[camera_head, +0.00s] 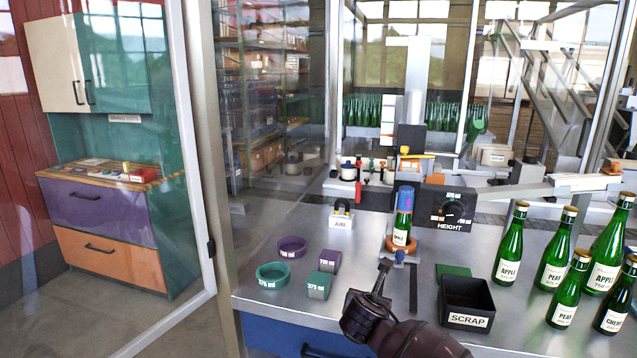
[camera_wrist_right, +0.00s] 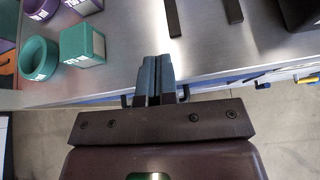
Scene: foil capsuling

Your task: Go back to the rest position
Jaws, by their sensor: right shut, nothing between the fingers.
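My right gripper (camera_head: 383,267) is over the front edge of the steel table (camera_head: 345,255), left of the scrap bin. In the right wrist view my right gripper (camera_wrist_right: 155,75) shows its two fingers together with nothing between them. It is apart from all objects. A green bottle (camera_head: 402,218) with a blue top stands upright in an orange ring holder on the table behind the gripper. My left gripper does not show in either view.
A teal ring (camera_head: 273,275), a purple ring (camera_head: 290,246), a teal block (camera_head: 319,285) and a purple block (camera_head: 328,260) lie left of the gripper. The black scrap bin (camera_head: 467,304) and several green bottles (camera_head: 509,245) stand to the right. The height machine (camera_head: 446,207) is behind.

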